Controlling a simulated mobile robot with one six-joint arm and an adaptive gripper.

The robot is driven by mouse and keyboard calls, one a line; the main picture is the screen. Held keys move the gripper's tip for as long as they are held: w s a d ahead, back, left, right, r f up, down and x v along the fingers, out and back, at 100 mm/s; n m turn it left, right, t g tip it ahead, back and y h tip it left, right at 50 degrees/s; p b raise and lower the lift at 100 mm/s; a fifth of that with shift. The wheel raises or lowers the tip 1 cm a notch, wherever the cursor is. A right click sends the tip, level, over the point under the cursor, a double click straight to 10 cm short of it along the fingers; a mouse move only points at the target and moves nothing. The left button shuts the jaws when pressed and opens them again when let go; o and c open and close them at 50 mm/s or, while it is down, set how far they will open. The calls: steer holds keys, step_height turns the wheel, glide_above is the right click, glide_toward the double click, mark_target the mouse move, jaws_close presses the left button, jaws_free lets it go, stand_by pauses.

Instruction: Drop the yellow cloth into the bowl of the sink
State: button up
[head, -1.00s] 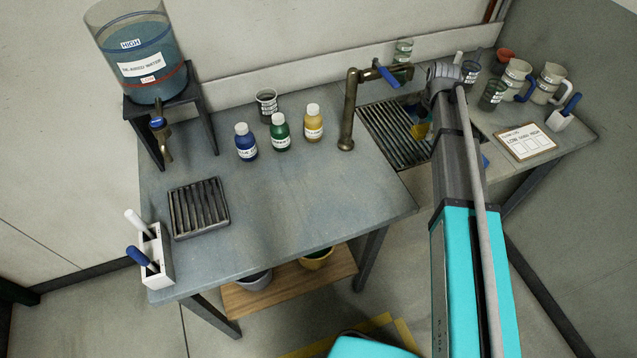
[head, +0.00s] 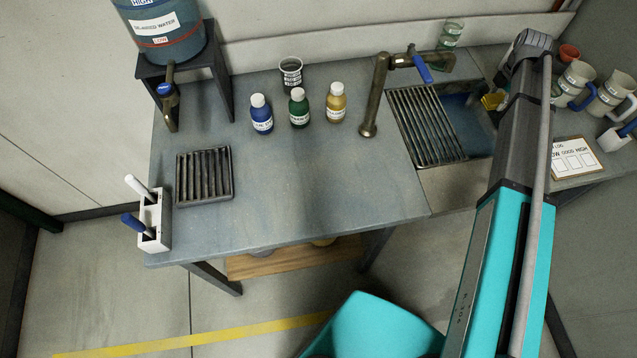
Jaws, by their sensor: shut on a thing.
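The sink (head: 478,140) is set into the worktop at the right, with a dark slatted grate (head: 425,125) over its left part. Its open bowl shows blue-grey to the right of the grate. The yellow cloth (head: 492,101) shows as a small patch beside my arm, at the upper right of the bowl in the picture. My gripper (head: 501,88) is mostly hidden behind my arm and is shut on the cloth. The cloth's height above the sink cannot be told. A brass tap (head: 376,95) with a blue lever stands behind and left of the grate.
Blue (head: 261,115), green (head: 299,108) and yellow (head: 336,103) bottles stand left of the tap, near a labelled cup (head: 290,73). Mugs (head: 573,83) and a clipboard (head: 573,160) are right of my arm. A glass (head: 450,36) stands behind the sink. The worktop's front middle is clear.

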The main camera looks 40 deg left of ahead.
steer(key=shift+f, duration=0.1)
steer(key=shift+f+b, duration=2.9)
steer(key=shift+b, duration=0.1)
steer(key=o, duration=1.1)
steer(key=shift+r, duration=0.1)
